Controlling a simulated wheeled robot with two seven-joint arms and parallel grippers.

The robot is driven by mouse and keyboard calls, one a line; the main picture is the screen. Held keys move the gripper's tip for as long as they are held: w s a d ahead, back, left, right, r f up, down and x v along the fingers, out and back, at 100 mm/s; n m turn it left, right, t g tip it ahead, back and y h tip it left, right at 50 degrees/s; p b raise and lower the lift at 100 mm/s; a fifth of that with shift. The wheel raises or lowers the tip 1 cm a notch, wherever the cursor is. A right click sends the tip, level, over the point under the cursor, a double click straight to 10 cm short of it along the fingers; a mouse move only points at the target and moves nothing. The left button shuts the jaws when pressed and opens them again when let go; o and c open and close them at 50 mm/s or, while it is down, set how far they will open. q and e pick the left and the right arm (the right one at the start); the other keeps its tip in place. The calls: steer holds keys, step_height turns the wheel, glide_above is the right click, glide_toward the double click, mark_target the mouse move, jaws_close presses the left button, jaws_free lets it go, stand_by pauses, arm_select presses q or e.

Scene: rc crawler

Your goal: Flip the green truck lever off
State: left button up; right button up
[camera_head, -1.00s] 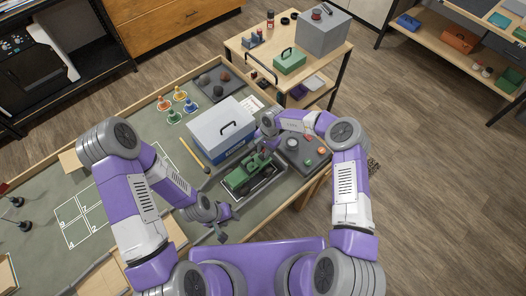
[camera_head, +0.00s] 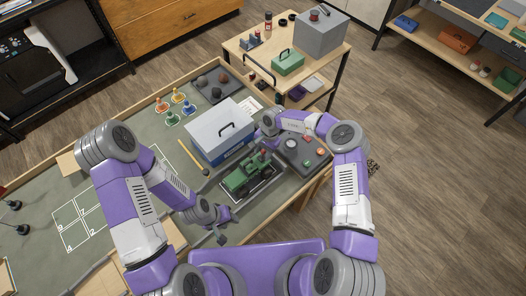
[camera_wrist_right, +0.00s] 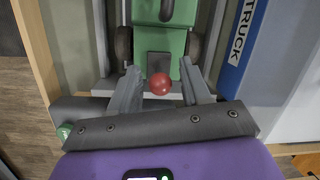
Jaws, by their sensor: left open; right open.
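The green truck (camera_head: 246,178) sits in a grey tray (camera_head: 262,188) on the workbench, beside a grey-white box (camera_head: 220,128). In the right wrist view the truck's green body (camera_wrist_right: 165,42) lies ahead, and a red ball-shaped knob (camera_wrist_right: 160,84) shows at its near end. My right gripper (camera_wrist_right: 162,92) is open, with one finger on each side of the red knob; whether they touch it I cannot tell. In the head view it is mostly hidden near the truck's far end. My left gripper (camera_head: 222,228) is open and empty, below and left of the truck.
The box with "TRUCK" lettering (camera_wrist_right: 240,38) stands close along the truck's side. A dark tray with several round things (camera_head: 302,150) lies to the truck's right.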

steer(key=shift+r, duration=0.1)
steer(key=v, duration=0.7)
steer(key=shift+r, duration=0.2)
